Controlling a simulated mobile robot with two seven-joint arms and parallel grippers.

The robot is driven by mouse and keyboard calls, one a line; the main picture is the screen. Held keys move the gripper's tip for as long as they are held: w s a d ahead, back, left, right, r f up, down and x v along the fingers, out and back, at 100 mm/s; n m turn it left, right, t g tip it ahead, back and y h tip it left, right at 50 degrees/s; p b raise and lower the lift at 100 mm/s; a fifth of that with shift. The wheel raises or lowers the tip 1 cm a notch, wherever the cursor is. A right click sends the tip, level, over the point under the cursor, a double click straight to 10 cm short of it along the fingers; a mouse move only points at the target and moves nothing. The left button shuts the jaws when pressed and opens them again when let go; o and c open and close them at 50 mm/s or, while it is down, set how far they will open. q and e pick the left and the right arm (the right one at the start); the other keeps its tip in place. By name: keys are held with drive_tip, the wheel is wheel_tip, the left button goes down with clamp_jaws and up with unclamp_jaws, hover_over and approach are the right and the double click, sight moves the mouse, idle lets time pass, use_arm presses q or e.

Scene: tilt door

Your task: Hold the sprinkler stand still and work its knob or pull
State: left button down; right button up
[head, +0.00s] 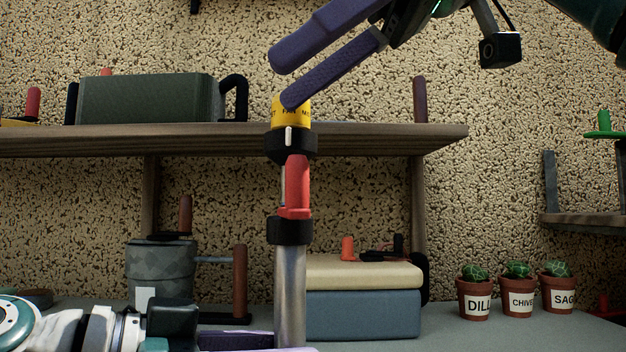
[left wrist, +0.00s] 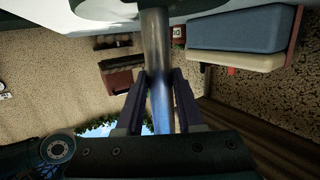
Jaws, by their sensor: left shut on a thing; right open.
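The sprinkler stand (head: 290,285) is an upright metal pole with black collars and a red section. At its top is a yellow knob (head: 291,118) with dark lettering, above a black collar with a white mark. My left gripper (head: 270,341) is shut on the pole low down, at the bottom of the head view. The left wrist view shows its two purple fingers (left wrist: 160,88) on either side of the pole. My right gripper (head: 280,80) comes from the upper right and is open. Its lower fingertip overlaps the knob's top edge; I cannot tell whether they touch.
A wooden shelf (head: 380,138) behind the stand carries a green box (head: 150,98). Below are a grey bucket (head: 160,270), a blue and cream box (head: 363,312) and several potted plants, one labelled DILL (head: 474,300). The air right of the stand is clear.

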sight(291, 156)
drive_tip(key=shift+f, duration=3.3)
clamp_jaws()
drive_tip(key=shift+a, duration=0.1)
drive_tip(key=shift+a+m+t, duration=0.55)
drive_tip(key=shift+m+t, duration=0.15)
drive_tip(key=shift+m, duration=0.1)
drive_tip(key=shift+o, duration=1)
unclamp_jaws()
